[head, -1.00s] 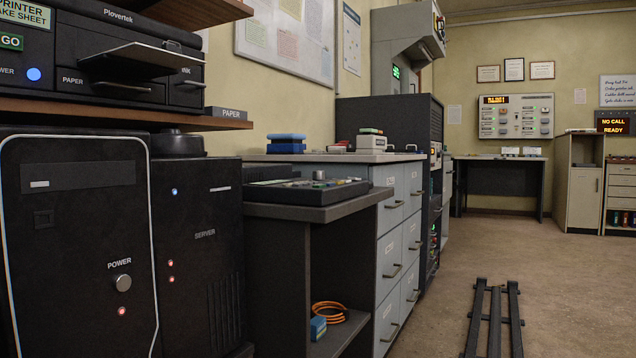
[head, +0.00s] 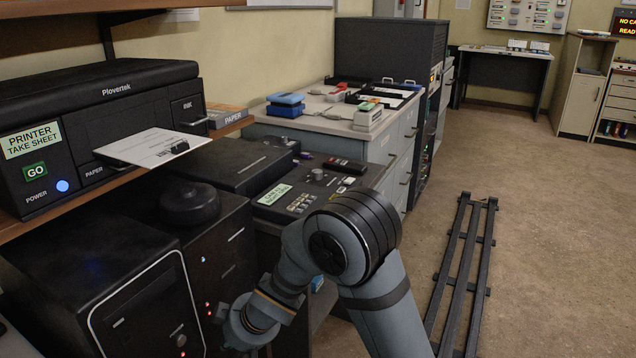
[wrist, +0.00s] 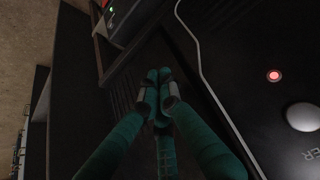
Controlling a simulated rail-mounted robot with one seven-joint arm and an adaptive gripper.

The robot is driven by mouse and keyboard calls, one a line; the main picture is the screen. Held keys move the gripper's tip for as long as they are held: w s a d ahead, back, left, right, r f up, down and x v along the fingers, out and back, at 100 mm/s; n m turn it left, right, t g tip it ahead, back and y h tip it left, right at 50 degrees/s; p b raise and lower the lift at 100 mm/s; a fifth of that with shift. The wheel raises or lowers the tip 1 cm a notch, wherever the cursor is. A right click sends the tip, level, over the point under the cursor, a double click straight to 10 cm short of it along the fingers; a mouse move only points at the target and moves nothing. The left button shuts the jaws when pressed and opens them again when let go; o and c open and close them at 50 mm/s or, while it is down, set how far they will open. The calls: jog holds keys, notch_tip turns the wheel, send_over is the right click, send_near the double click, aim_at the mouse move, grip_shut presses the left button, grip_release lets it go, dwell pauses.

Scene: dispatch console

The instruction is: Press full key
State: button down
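No key marked full can be read in these views. A dark console panel (head: 318,188) with a pale green label and rows of small keys lies on the low desk at mid-picture in the head view; its lettering is too small to read. My gripper (wrist: 158,78) shows in the wrist view with its teal fingers drawn together at the tips and nothing visible between them. It is in front of the black computer towers, apart from the console panel. In the head view my arm's end is low, and its fingers are hard to make out.
A black tower (head: 140,300) with a power button (wrist: 302,117) stands close to my gripper. A printer (head: 105,125) with a sheet (head: 155,147) on its tray sits on the shelf above. Drawer cabinets (head: 385,150) stand beyond the panel. Open floor (head: 540,230) lies right.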

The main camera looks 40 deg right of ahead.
jog(key=w+d+r+m+t+h+p, duration=0.1)
jog(key=w+d+r+m+p, duration=0.1)
jog(key=d+r+p, duration=1.2)
jog(key=w+d+r+m+t+h+p, duration=0.1)
jog(key=w+d+r+m+p, duration=0.1)
jog(key=d+r+p, duration=1.3)
notch_tip(320, 180, up, 4)
jog(key=p, duration=0.3)
jog(key=shift+f+m+h+p, duration=0.15)
jog(key=shift+m+h+p, duration=0.15)
jog(key=shift+p, duration=0.1)
jog(key=shift+f, duration=0.1)
notch_tip(320, 180, down, 9)
jog(key=b, duration=0.8)
jog(key=shift+f+b, duration=0.25)
jog(key=shift+b, duration=0.25)
